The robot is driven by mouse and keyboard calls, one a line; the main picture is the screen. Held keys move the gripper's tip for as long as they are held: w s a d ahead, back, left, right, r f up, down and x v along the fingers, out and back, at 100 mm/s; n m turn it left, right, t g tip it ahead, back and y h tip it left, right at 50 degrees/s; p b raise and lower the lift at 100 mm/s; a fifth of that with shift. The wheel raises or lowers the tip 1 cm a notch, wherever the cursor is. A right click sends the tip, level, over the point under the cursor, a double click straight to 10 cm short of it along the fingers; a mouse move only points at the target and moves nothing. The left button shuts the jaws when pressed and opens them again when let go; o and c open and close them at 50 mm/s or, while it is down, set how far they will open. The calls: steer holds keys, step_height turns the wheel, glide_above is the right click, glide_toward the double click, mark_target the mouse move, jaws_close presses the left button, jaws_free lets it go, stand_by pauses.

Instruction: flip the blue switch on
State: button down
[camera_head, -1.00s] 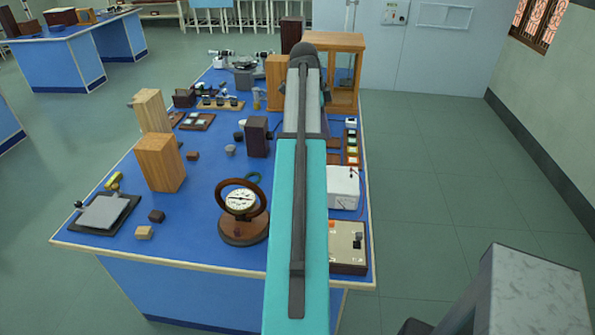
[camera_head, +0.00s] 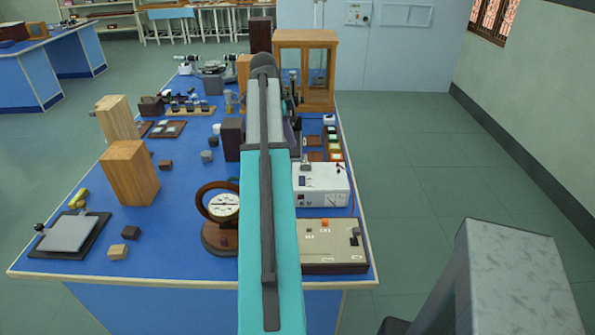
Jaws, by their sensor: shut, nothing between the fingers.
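I cannot make out a blue switch in the head view. A white instrument box (camera_head: 328,199) stands on the bench to the right of my arm, with a small dark part on its left top and a red display on its front. A beige box (camera_head: 318,262) sits nearer, at the bench's front right, with an orange part (camera_head: 325,223) and a black part on top. My arm stretches away over the bench and covers the left ends of both boxes. My gripper's fingers are hidden behind the arm.
A round dial instrument (camera_head: 222,207) stands just left of my arm. A wooden block (camera_head: 130,174) and a flat grey plate (camera_head: 68,233) are farther left. A glass-fronted wooden case (camera_head: 305,40) stands at the back.

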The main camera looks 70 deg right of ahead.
steer(key=shift+f, duration=0.1)
steer(key=p, duration=0.3)
glide_above(302, 177)
steer(key=a, duration=0.1)
steer(key=shift+w+f, duration=0.15)
steer(key=shift+f, duration=2.25)
steer(key=shift+w+f, duration=0.1)
steer(key=shift+f, duration=2.25)
steer(key=shift+w+d+f+p, duration=0.1)
steer(key=shift+f+p, duration=0.25)
steer(key=shift+f, duration=0.6)
steer(key=shift+w+d+f+p, duration=0.1)
steer(key=shift+f+p, duration=0.25)
steer(key=shift+f, duration=0.6)
steer(key=shift+f, duration=0.1)
